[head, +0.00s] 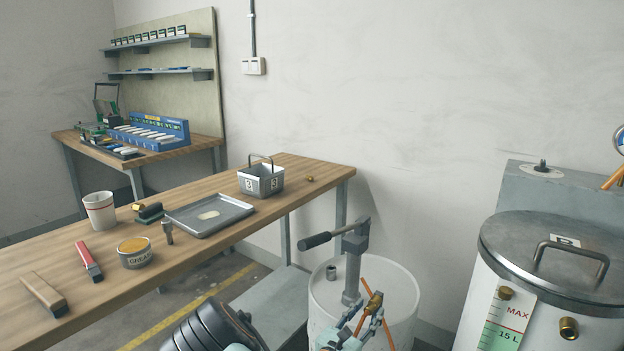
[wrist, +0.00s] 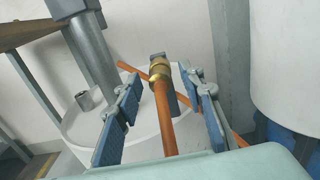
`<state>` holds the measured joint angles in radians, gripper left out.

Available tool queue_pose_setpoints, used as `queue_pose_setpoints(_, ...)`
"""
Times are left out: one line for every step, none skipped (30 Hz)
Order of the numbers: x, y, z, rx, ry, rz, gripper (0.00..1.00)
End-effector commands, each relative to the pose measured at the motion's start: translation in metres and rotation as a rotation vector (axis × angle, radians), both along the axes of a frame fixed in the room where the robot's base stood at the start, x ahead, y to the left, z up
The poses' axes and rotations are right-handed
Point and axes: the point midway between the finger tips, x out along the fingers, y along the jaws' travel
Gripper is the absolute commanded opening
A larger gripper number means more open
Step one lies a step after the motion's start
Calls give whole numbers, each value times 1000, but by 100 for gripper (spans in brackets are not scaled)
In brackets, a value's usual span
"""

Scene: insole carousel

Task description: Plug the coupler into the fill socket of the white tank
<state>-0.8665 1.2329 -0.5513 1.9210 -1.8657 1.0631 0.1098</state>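The brass coupler (head: 375,301) on an orange hose is above the white drum with the lever pump. In the wrist view the coupler (wrist: 158,70) is in front of a grey bracket, just beyond my fingertips. My gripper (head: 362,320) is open; in the wrist view its two blue-padded fingers (wrist: 166,98) stand either side of the hose (wrist: 165,125), apart from it. The white tank (head: 478,300) is at the right in the head view. It has two brass fittings, an upper one (head: 506,293) and a lower one (head: 568,328); I cannot tell which is the fill socket.
The white drum (head: 400,280) carries a grey lever pump (head: 352,270). The tank lid (head: 520,255) has a raised handle. A wooden bench (head: 300,172) at left holds a tray (head: 210,228), a metal bin (head: 261,182), a cup and tools. Free floor shows below the bench.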

Motion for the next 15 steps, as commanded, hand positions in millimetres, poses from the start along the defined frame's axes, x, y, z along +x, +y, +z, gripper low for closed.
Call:
queue_pose_setpoints(0, 0, 0, 0, 0, 0, 36)
queue_pose_setpoints(0, 0, 0, 0, 0, 0, 36)
queue_pose_setpoints(0, 0, 0, 0, 0, 0, 36)
queue_pose_setpoints(0, 0, 0, 0, 0, 0, 36)
queue_pose_setpoints(0, 0, 0, 0, 0, 0, 36)
queue_pose_setpoints(0, 0, 0, 0, 0, 0, 36)
queue_pose_setpoints(0, 0, 0, 0, 0, 0, 34)
queue_pose_setpoints(0, 0, 0, 0, 0, 0, 31)
queue_pose_setpoints(0, 0, 0, 0, 0, 0, 26)
queue_pose_setpoints(0, 0, 0, 0, 0, 0, 23)
queue_pose_setpoints(0, 0, 0, 0, 0, 0, 20)
queue_pose_setpoints(0, 0, 0, 0, 0, 0, 15)
queue_pose_setpoints(0, 0, 0, 0, 0, 0, 12)
queue_pose_setpoints(0, 0, 0, 0, 0, 0, 9)
queue_pose_setpoints(0, 0, 0, 0, 0, 0, 4)
